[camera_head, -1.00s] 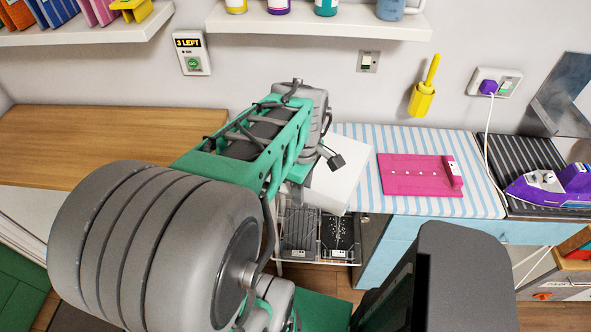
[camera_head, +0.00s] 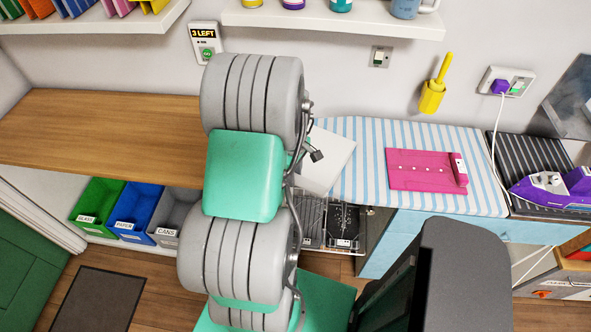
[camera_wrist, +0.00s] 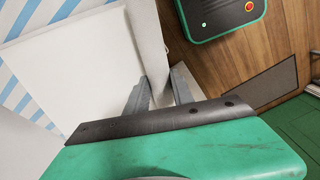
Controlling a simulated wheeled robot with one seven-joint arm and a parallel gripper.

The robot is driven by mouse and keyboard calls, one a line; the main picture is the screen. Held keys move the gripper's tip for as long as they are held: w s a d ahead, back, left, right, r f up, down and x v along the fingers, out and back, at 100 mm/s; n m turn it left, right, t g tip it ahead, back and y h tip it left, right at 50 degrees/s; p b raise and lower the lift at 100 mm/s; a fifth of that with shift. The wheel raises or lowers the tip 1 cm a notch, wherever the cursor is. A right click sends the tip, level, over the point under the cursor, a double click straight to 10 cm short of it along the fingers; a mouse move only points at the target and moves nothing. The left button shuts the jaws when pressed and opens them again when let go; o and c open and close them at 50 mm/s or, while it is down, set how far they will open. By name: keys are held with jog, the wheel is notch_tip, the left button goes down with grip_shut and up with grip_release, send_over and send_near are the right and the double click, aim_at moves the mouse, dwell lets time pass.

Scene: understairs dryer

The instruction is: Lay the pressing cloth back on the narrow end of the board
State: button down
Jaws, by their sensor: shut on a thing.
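The pressing cloth (camera_head: 328,165) is a plain white sheet at the left end of the blue-and-white striped board (camera_head: 350,133) in the head view. It overhangs the board's front edge, and my arm hides its left part. In the wrist view the cloth (camera_wrist: 85,65) spreads at the left, with stripes showing beside it. My gripper (camera_wrist: 160,88) is shut on the cloth's edge there. I cannot tell whether the cloth touches the board.
A pink plate (camera_head: 420,170) lies on the board. A purple iron (camera_head: 550,188) stands on a dark ribbed rest at the right. An open rack (camera_head: 325,222) is below the cloth. A wooden counter (camera_head: 110,130) at the left is clear, with green, blue and grey bins below.

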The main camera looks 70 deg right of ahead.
jog(key=shift+f, duration=0.2)
jog(key=c, duration=1.1)
grip_release()
jog(key=shift+r, duration=0.1)
notch_tip(320, 180, up, 12)
jog(key=b, duration=0.2)
jog(key=w+a+r, duration=0.3)
jog(key=w+a, duration=0.2)
jog(key=w, duration=0.3)
jog(key=w+a+r+n+t+h, duration=0.1)
jog(key=w+a+r, duration=0.2)
jog(key=w+a, duration=0.75)
jog(key=w+a+r+n+t+y, duration=0.1)
jog(key=w+a+t, duration=0.1)
jog(key=a, duration=2.1)
jog(key=shift+a+r+t, duration=0.15)
jog(key=shift+a+t, duration=0.2)
jog(key=shift+t, duration=0.05)
